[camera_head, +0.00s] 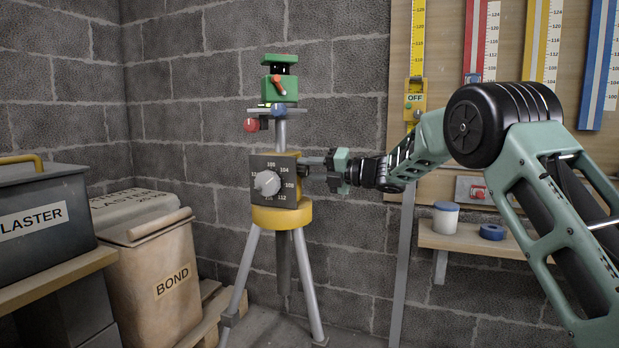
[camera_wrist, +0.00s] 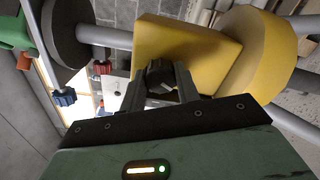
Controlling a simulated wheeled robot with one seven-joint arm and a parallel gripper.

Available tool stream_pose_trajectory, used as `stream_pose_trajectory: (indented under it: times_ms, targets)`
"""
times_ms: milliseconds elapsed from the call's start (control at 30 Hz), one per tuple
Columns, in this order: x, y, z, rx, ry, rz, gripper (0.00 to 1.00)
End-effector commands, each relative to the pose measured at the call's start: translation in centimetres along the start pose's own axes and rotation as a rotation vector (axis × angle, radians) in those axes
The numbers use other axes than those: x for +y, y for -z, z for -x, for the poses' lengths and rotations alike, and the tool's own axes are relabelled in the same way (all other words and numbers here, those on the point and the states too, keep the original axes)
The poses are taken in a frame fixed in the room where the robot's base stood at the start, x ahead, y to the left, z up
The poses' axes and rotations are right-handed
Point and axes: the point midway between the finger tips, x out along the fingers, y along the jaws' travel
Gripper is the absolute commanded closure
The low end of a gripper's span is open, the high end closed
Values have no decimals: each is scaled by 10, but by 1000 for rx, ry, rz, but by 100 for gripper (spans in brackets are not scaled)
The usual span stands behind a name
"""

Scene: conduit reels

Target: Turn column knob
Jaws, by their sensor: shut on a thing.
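A tripod stand carries a yellow column block (camera_head: 291,160) with a dark dial plate (camera_head: 258,202) and a light grey pointer knob (camera_head: 267,183) on its front. My gripper (camera_head: 308,168) reaches in from the right, level with the block's right side. In the wrist view, the yellow block (camera_wrist: 195,47) has a black column knob (camera_wrist: 160,75) on the side facing me. My gripper's fingers (camera_wrist: 160,84) are shut on that black knob, one on each side. The knob is largely hidden by my gripper in the head view.
A green laser head (camera_head: 280,75) with red and blue knobs tops the stand. A labelled bin (camera_head: 150,270) and a grey case (camera_head: 45,235) stand at left. A shelf (camera_head: 470,240) with a white jar (camera_head: 445,217) and blue ring is at right, below hanging rulers.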

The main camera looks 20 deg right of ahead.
Motion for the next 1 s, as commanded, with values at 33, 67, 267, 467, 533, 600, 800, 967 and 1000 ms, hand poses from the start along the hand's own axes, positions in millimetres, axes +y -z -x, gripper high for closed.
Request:
stream_pose_trajectory:
  times_ms: [33,67,267,467,533,600,800,967,1000]
  targets:
    - [-4,1,1,1,4,9,91]
    - [-4,1,1,1,4,14,91]
    - [-3,1,1,1,5,31,91]
    - [-3,0,1,1,5,31,91]
    - [-3,0,1,1,5,31,91]
    - [-3,0,1,1,5,31,63]
    - [-2,0,1,1,3,31,59]
    - [-1,0,3,0,2,31,59]
    - [0,-1,6,0,2,32,59]
